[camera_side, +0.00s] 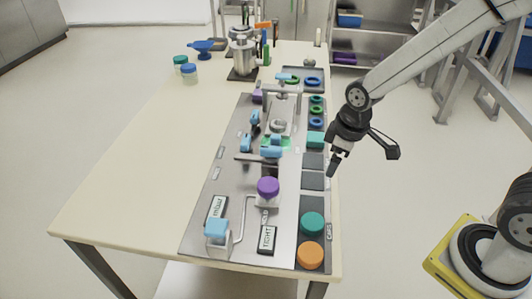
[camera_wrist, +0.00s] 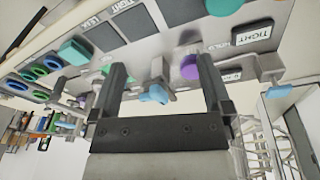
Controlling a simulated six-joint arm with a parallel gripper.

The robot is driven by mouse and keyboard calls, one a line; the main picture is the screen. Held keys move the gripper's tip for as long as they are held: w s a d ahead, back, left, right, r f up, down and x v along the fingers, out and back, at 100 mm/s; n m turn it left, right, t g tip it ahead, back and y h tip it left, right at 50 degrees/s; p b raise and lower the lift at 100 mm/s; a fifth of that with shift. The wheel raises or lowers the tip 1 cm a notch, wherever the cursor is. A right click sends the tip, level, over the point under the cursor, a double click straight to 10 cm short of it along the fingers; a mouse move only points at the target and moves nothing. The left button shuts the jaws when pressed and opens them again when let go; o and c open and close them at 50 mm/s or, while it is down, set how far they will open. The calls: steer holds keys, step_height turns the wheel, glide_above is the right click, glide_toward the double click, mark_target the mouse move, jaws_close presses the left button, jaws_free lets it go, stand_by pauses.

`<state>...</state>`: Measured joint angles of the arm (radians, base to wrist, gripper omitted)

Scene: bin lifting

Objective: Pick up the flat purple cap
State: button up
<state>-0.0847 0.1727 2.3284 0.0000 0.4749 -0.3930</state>
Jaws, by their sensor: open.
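The purple cap (camera_side: 268,187) is a round, flat-topped disc seated on a small pale fixture on the near half of the grey metal board (camera_side: 205,225). In the wrist view the purple cap (camera_wrist: 190,68) shows near the right finger, beyond it and partly hidden by it. My gripper (camera_side: 336,164) is open and empty. It hangs in the air beside the right edge of the board, farther back than the cap and clearly apart from it. In the wrist view my gripper (camera_wrist: 162,64) has its two dark fingers spread wide.
A teal cap (camera_side: 312,224) and an orange cap (camera_side: 310,255) lie in the side tray. A blue-handled clamp (camera_side: 271,150) and a near blue-topped fixture (camera_side: 217,232) stand up from the board. The table's left side (camera_side: 140,180) is mostly clear.

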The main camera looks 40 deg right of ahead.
steer(key=w+a+f+n, duration=0.1)
steer(key=w+a+n, duration=0.4)
steer(key=w+n, duration=0.15)
steer(key=n+g, duration=0.2)
steer(key=n, duration=0.5)
glide_above(269, 183)
steer(key=shift+f, duration=0.95)
steer(key=shift+s+f, duration=0.1)
steer(key=shift+f, duration=1.25)
steer(key=shift+f, duration=2.55)
